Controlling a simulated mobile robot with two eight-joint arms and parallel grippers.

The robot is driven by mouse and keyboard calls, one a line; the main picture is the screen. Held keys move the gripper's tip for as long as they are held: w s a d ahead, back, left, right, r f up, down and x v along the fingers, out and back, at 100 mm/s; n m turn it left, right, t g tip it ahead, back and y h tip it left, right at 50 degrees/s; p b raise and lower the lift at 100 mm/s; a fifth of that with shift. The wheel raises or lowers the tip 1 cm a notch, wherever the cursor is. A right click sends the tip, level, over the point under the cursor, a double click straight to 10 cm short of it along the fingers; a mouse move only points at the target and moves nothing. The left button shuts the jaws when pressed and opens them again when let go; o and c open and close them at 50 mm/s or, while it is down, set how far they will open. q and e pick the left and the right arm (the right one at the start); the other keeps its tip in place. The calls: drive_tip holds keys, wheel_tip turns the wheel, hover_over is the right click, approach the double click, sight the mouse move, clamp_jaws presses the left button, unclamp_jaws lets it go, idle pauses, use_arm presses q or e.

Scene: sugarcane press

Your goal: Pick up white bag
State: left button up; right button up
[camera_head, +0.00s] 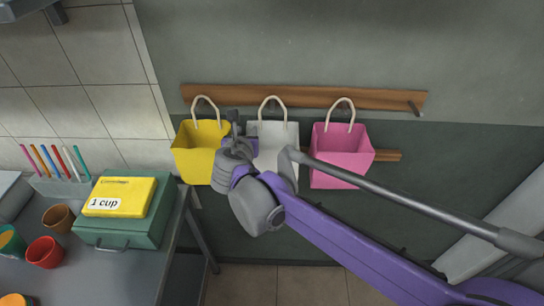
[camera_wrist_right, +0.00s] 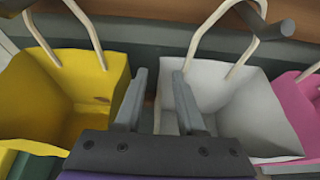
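The white bag (camera_head: 284,133) hangs by its looped handle from a wooden rail on the wall, between a yellow and a pink bag. My right gripper (camera_head: 236,122) is in front of the gap between the yellow and white bags, and my wrist hides part of the white bag. In the right wrist view the right gripper (camera_wrist_right: 159,78) is open, with a gap between its fingers. The white bag (camera_wrist_right: 250,110) shows there on the right, its left side seen between and beside the fingers. Contact cannot be told. My left gripper is not in view.
The yellow bag (camera_head: 195,155) hangs close on the left, the pink bag (camera_head: 340,155) on the right. The wooden rail (camera_head: 370,98) has pegs. A counter (camera_head: 110,270) at left holds a green box (camera_head: 125,222), a yellow "1 cup" sign (camera_head: 125,197) and several cups.

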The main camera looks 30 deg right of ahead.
clamp_jaws()
idle(1.4)
